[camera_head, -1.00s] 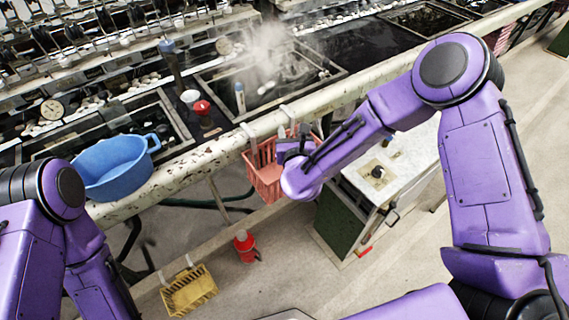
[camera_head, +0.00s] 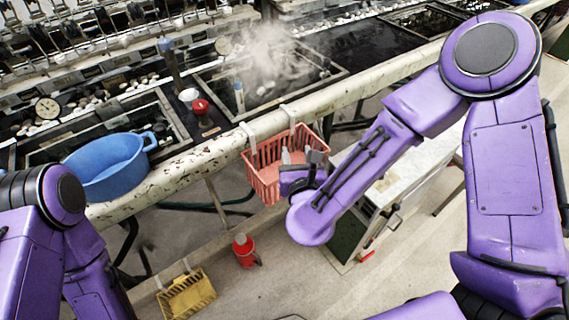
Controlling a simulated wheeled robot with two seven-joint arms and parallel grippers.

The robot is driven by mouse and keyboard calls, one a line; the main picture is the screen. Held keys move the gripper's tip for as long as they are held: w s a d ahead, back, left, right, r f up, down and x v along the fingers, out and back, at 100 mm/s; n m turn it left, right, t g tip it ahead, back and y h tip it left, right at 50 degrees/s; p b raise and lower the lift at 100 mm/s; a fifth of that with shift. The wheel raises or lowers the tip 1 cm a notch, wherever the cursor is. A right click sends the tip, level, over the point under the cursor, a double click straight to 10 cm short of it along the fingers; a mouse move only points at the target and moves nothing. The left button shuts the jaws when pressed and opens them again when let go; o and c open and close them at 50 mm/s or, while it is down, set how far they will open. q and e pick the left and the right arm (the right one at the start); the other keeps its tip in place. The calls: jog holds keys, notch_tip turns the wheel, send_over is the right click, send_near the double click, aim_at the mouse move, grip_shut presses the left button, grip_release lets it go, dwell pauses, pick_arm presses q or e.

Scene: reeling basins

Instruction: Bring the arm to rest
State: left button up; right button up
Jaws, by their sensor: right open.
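My right arm (camera_head: 345,175) comes in from the right, its forearm reaching left and down to the pink basket. My right gripper (camera_head: 298,158) is open, its fingers over the basket's near right side; I cannot tell whether they touch it. The pink basket (camera_head: 265,185) hangs by pale hooks from the worn white rail. My left arm (camera_head: 75,240) is at the lower left, and its gripper is out of view.
The worn rail (camera_head: 190,170) crosses diagonally in front of dark water basins (camera_head: 270,80) with steam. A blue tub (camera_head: 110,165) sits by the rail at left. A yellow basket (camera_head: 187,296) and red container (camera_head: 245,250) are below. A white-topped cabinet (camera_head: 410,178) stands behind my right forearm.

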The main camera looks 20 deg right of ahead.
jog(key=s+d+f+n+g+y, duration=0.1)
jog(key=s+f+n+g, duration=0.15)
jog(key=f+n, duration=0.65)
jog(key=s+d+f+n+g+y, duration=0.1)
jog(key=s+f+n+g, duration=0.2)
jog(key=n, duration=0.9)
jog(key=s+d+f+n+g+h, duration=0.1)
jog(key=s+d+f+n+g, duration=0.2)
jog(key=s+d+f+n, duration=0.2)
jog(key=s+d+f+n+g+h, duration=0.1)
jog(key=s+d+f+n+g, duration=0.2)
jog(key=s, duration=1.2)
jog(key=d+f+n, duration=0.2)
jog(key=d+f, duration=0.3)
jog(key=f, duration=0.2)
jog(key=shift+s+f+g+h, duration=0.3)
jog(key=shift+s+f+g, duration=0.05)
jog(key=shift+d, duration=0.1)
